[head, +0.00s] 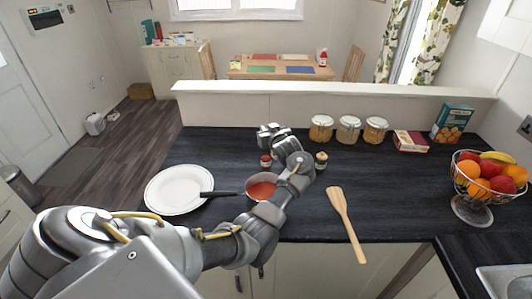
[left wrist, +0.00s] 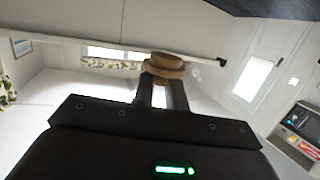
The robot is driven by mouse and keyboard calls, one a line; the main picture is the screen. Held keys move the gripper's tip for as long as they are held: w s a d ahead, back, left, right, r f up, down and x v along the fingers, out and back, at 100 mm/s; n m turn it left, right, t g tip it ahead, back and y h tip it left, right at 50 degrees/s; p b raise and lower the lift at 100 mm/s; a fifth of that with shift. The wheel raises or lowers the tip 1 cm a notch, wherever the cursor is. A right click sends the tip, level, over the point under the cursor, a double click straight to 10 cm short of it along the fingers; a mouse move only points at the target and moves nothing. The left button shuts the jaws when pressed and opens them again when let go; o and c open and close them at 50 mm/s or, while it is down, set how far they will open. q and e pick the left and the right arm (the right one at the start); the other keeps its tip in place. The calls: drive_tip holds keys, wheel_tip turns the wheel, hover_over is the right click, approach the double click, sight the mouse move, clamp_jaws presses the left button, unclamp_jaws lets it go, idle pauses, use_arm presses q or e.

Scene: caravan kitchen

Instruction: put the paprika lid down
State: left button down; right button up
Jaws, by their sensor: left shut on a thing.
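My left gripper (head: 267,136) is above the dark worktop, toward its back edge. In the left wrist view its two fingers (left wrist: 163,92) are shut on a round brown lid (left wrist: 163,65), which I take as the paprika lid. I cannot make out the lid in the head view. A small jar with red contents (head: 266,161) stands on the worktop just in front of the gripper, behind the pan. Another small spice jar (head: 321,160) stands to the right of my forearm. My right gripper is not in view.
A pan of red sauce (head: 262,190) lies partly behind my arm, beside a white plate (head: 179,190). A wooden spatula (head: 346,223), storage jars (head: 348,130), boxes (head: 452,123) and a fruit bowl (head: 488,178) stand to the right. The worktop's back left is clear (head: 215,145).

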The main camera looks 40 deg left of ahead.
use_arm(q)
drive_tip(key=shift+a+r, duration=0.1)
drive_tip(key=shift+a, duration=0.15)
drive_tip(key=shift+f+p, duration=0.75)
drive_tip(key=shift+f, duration=4.05)
drive_tip(key=shift+s+d, duration=0.1)
drive_tip(key=c, duration=1.4)
unclamp_jaws()
drive_tip(key=shift+c, duration=0.2)
